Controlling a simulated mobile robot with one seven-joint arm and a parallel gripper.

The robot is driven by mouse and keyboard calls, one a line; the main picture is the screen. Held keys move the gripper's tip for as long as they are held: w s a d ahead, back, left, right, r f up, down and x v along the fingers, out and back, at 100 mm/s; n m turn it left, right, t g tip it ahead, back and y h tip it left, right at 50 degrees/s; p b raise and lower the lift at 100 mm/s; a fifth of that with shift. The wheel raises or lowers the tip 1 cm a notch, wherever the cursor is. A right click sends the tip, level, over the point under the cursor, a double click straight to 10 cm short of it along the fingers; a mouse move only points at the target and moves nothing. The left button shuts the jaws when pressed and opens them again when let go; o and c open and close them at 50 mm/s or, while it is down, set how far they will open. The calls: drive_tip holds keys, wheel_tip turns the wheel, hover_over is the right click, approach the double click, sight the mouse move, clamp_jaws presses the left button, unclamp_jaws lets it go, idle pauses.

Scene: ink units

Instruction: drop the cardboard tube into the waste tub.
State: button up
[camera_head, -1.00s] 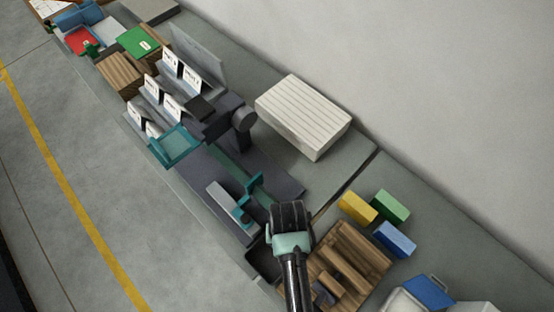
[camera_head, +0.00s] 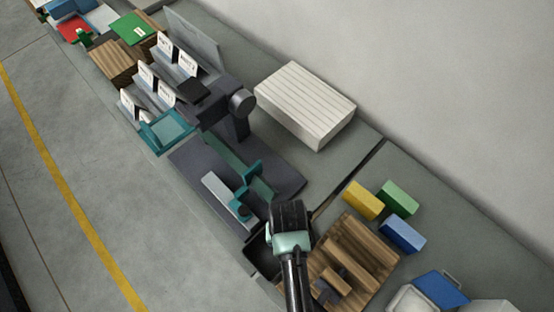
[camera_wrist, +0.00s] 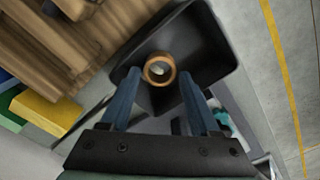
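The cardboard tube (camera_wrist: 160,69) is a brown ring seen end-on in the wrist view, over or inside the black waste tub (camera_wrist: 215,45); its depth is hard to tell. My gripper (camera_wrist: 160,78) has its two blue fingers spread, one on each side of the tube, with a narrow gap visible at each side. In the head view my gripper (camera_head: 290,222) is seen from behind above the tub (camera_head: 262,262), whose dark corner shows to its left. The tube is hidden there.
A wooden rack (camera_head: 355,262) stands right of the tub. Yellow (camera_head: 363,200), green (camera_head: 399,197) and blue (camera_head: 402,234) blocks lie beyond it. A dark machine base with a teal slide (camera_head: 240,168) stands to the upper left, and a white ribbed box (camera_head: 305,100) behind.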

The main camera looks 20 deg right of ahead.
drive_tip(key=o, duration=0.3)
wheel_tip(320, 180, up, 13)
idle(0.5)
idle(0.5)
